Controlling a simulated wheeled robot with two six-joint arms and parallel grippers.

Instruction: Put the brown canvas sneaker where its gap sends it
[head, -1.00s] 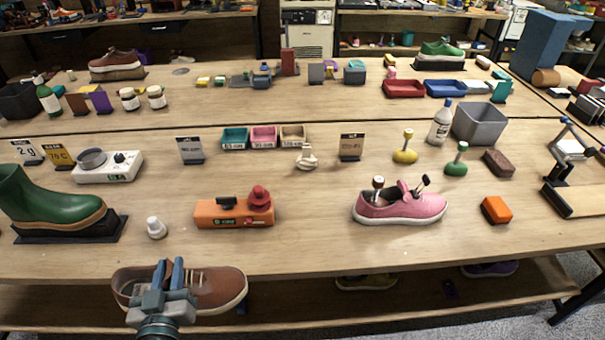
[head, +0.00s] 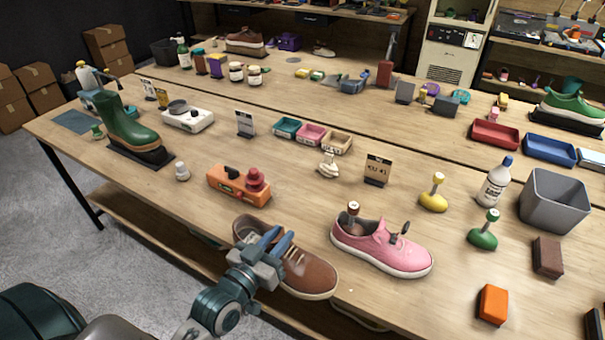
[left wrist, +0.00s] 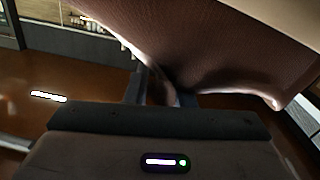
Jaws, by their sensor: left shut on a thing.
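The brown canvas sneaker (head: 310,276) has tan laces and a pale sole. My left gripper (head: 268,246) is shut on its near side and holds it at the table's front edge, left of the pink sneaker. In the left wrist view the brown sneaker (left wrist: 220,50) fills the top, and the gripper's fingertips (left wrist: 160,88) meet its edge. Three small trays, teal (head: 287,127), pink (head: 311,134) and tan (head: 337,142), stand mid-table; their labels are too small to read. A sign card (head: 377,168) stands right of them and another (head: 245,123) left. My right gripper is not seen.
A pink sneaker (head: 385,247) with tools in it stands close to the brown one. An orange device with a red knob (head: 238,186) is behind it. A green boot (head: 130,127) stands far left. A grey bin (head: 553,200), white bottle (head: 494,184) and orange block (head: 492,304) are at right.

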